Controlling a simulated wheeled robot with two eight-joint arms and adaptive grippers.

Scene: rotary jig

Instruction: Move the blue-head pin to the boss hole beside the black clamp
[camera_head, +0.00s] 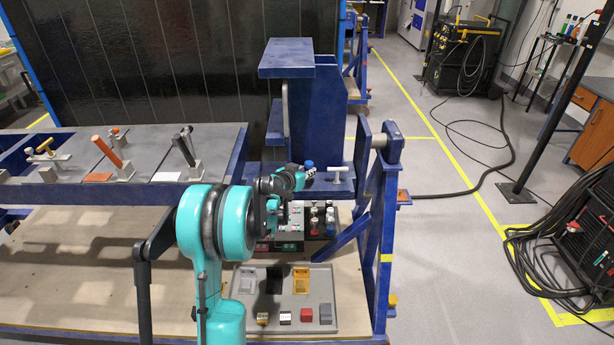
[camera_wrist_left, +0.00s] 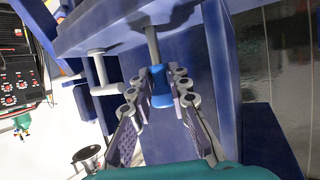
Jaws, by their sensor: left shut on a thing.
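The blue-head pin (camera_head: 309,164) is at the blue bracket on the right side of the jig. In the left wrist view its blue head (camera_wrist_left: 161,88) sits between the two fingers of my left gripper (camera_wrist_left: 162,98), which is shut on it. Its grey shank (camera_wrist_left: 152,45) runs to the blue plate; how deep it sits there I cannot tell. The black clamp (camera_head: 184,149) stands on the grey table at the left, well away from the gripper. A small grey boss (camera_head: 196,170) is beside it; its hole is too small to make out. My right gripper is not in view.
A pale T-handle pin (camera_head: 338,172) stands close to the right of my left gripper, also seen in the left wrist view (camera_wrist_left: 98,68). An orange clamp (camera_head: 107,151) and a beige-handled clamp (camera_head: 46,147) stand farther left. A parts tray (camera_head: 330,270) lies below.

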